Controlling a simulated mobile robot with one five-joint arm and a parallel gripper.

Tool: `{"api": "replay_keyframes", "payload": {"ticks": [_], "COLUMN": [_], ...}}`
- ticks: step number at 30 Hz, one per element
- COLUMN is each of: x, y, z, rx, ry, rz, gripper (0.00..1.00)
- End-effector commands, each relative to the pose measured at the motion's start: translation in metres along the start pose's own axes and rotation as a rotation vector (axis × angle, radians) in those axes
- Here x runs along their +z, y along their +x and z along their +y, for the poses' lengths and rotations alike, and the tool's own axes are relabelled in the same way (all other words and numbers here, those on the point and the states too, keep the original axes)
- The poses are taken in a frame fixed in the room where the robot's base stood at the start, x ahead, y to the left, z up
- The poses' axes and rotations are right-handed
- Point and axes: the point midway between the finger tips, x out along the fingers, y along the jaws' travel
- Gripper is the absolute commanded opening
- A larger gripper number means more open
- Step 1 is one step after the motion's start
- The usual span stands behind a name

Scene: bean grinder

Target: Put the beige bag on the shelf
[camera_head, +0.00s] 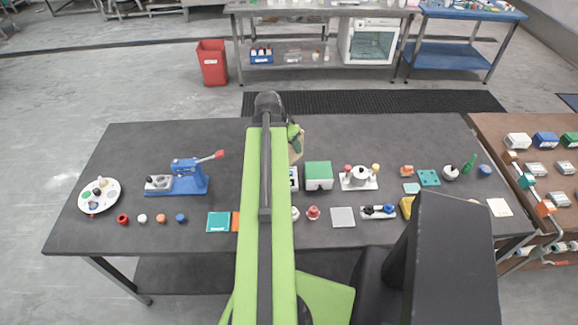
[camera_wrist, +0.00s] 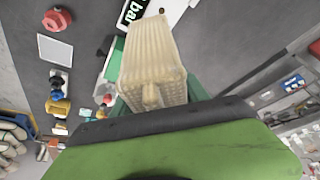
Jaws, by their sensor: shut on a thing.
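The beige bag (camera_wrist: 152,55) fills the upper middle of the wrist view, ribbed and pale. My gripper (camera_wrist: 158,98) is shut on it, with a green finger showing on each side. In the head view only a slice of the bag (camera_head: 297,150) shows to the right of my arm, by my gripper (camera_head: 292,134); the arm hides the rest. The bag appears to be over the dark table (camera_head: 350,130). A lower shelf (camera_head: 190,272) shows under this table's front edge. Another shelf (camera_head: 285,62) is under the metal bench at the back.
A blue press (camera_head: 185,178) and a round white plate (camera_head: 100,196) stand on the left. A green-topped box (camera_head: 318,176), a white device (camera_head: 360,178) and several small parts stand right of my arm. The table's back strip looks clear. A red bin (camera_head: 212,63) stands beyond.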

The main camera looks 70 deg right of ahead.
Motion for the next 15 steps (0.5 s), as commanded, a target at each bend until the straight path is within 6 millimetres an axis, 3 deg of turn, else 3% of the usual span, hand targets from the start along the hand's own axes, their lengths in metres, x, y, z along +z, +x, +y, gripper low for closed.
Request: {"api": "replay_keyframes", "payload": {"ticks": [3, 9, 15], "x": [-0.009, -0.024, -0.033], "y": [0.03, 0.069, 0.085], "z": [-0.027, -0.068, -0.088], "rx": [-0.001, -0.001, -0.001], "ry": [-0.002, -0.001, 0.0], "rz": [0.001, 0.001, 0.001], "gripper": [0.0, 0.0, 0.0]}}
